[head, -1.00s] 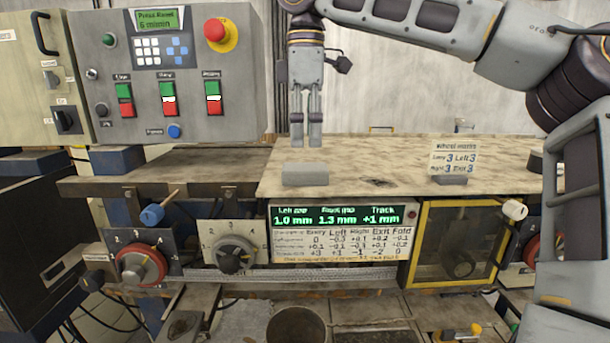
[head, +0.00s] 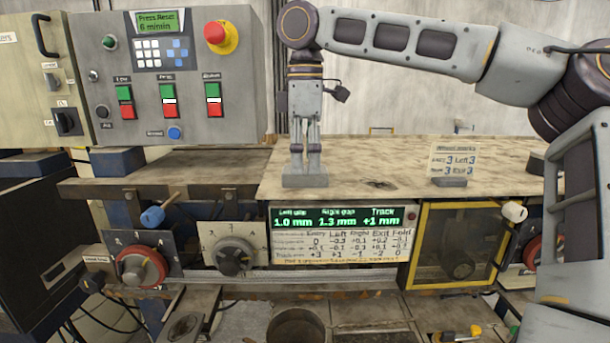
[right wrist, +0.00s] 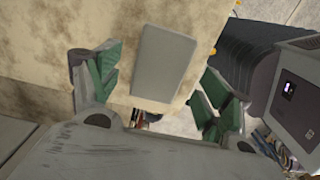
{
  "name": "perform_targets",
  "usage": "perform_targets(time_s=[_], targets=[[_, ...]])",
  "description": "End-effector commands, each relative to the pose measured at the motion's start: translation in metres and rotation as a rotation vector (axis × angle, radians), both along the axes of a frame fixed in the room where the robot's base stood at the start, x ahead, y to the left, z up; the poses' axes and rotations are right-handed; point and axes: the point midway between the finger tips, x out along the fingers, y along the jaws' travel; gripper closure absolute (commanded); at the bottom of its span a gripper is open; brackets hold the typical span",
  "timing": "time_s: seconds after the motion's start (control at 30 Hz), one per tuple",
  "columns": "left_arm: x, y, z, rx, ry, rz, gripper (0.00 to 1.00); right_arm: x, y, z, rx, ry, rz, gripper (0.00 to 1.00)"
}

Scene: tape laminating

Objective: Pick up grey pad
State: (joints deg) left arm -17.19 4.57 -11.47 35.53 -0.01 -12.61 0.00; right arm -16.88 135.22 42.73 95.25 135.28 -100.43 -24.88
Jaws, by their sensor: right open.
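The grey pad (head: 305,181) is a small flat block lying on the near left part of the beige worktop. My right gripper (head: 306,168) points straight down at the pad, with its fingertips at or just above the pad's far side. Whether they touch it cannot be told. In the right wrist view the pad (right wrist: 164,63) lies between and ahead of the spread green-padded fingers of the gripper (right wrist: 160,90), with a gap on both sides. The right gripper is open and empty. My left gripper is not in view.
The worktop (head: 400,160) carries a small sign on a stand (head: 452,165) to the right. A control panel (head: 165,75) with an emergency stop rises at the left. A display (head: 337,217) and knobs sit below the front edge. The worktop's middle is mostly clear.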

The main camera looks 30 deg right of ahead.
Motion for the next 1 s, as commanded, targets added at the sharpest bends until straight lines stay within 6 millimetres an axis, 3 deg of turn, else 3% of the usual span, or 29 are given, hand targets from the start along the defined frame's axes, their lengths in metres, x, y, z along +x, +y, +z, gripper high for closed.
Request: perform_targets(time_s=[0.27,0.77,1.0], targets=[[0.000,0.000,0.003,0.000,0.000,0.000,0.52,0.000,0.000,-0.023,0.001,0.001,0.001,0.21],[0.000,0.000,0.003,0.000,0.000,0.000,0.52,0.000,0.000,-0.024,0.000,0.000,0.000,0.21],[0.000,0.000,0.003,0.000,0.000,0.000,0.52,0.000,0.000,-0.024,0.000,0.000,0.000,0.52]])
